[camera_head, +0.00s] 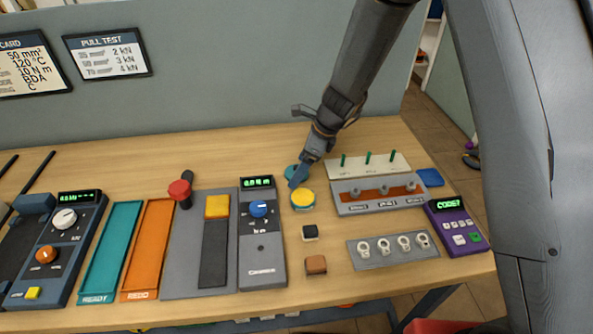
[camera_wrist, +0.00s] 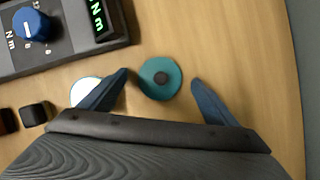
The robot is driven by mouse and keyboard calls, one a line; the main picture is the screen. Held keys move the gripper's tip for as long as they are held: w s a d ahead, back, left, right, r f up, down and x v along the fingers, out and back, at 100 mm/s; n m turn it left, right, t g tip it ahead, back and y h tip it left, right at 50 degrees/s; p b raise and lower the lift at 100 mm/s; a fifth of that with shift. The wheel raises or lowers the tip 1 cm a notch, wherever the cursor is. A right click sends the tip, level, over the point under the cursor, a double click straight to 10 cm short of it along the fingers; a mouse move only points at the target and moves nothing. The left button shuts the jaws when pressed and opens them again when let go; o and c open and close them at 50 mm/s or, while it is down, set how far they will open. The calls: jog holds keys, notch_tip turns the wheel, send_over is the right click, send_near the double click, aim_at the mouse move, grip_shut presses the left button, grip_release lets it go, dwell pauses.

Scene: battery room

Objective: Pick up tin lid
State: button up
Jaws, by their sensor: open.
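In the head view only part of the teal lid (camera_head: 290,171) shows behind my gripper (camera_head: 299,178). In the wrist view my gripper (camera_wrist: 158,80) is open, its two blue fingers on either side of the lid with gaps. I cannot tell how far the fingertips are above the bench. A round tin with a yellow top (camera_head: 303,198) stands just in front of the lid; the left finger partly covers it in the wrist view.
A grey meter (camera_head: 262,265) with a blue dial stands left of the tin. A black block (camera_head: 310,233) and a brown block (camera_head: 316,265) lie in front. A rack with green pegs (camera_head: 370,165) stands to the right. Bare bench lies behind the lid.

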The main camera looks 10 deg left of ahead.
jog(key=c, duration=1.1)
